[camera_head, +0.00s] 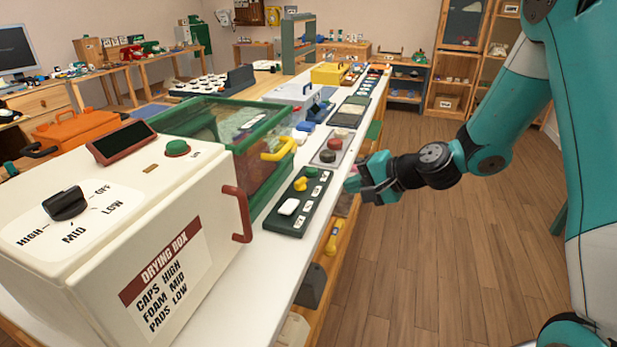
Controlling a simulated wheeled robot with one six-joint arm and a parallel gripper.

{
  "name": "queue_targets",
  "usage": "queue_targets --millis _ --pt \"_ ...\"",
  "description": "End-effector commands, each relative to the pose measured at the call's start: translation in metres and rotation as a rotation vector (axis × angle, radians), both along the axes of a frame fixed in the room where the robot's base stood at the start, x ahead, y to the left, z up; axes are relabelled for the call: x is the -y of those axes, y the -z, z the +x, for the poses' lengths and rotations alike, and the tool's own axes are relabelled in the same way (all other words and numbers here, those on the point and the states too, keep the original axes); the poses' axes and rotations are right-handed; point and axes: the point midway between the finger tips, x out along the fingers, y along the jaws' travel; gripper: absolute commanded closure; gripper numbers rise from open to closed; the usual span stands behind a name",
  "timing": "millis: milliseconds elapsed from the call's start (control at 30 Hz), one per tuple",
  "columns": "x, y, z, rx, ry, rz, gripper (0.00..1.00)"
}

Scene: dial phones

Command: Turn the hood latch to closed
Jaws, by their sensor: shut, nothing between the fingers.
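A green-framed clear box (188,112), which looks like a hood, stands on the white counter behind the drying box. A yellow handle (279,149) sticks out from its right side. I cannot make out a part marked as the hood latch, nor any open or closed marking. My gripper (354,182) is shut and empty. It is off the counter's right edge, to the right of the yellow handle and apart from it.
A cream drying box (165,255) with a black dial (65,204) and red handle fills the near left. A dark green switch panel (299,203) and a grey panel with round knobs (333,150) lie by the counter's edge. The wooden floor (430,260) at right is clear.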

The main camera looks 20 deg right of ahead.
Motion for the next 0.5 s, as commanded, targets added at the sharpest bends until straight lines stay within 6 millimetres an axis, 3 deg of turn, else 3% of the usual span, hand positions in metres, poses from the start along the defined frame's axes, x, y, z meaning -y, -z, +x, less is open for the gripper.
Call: queue_targets --millis 167,500 --pt "0.006 0.009 0.012 -0.002 0.056 0.036 1.00" --pt "-0.031 0.041 0.056 -0.001 0.049 0.033 1.00"
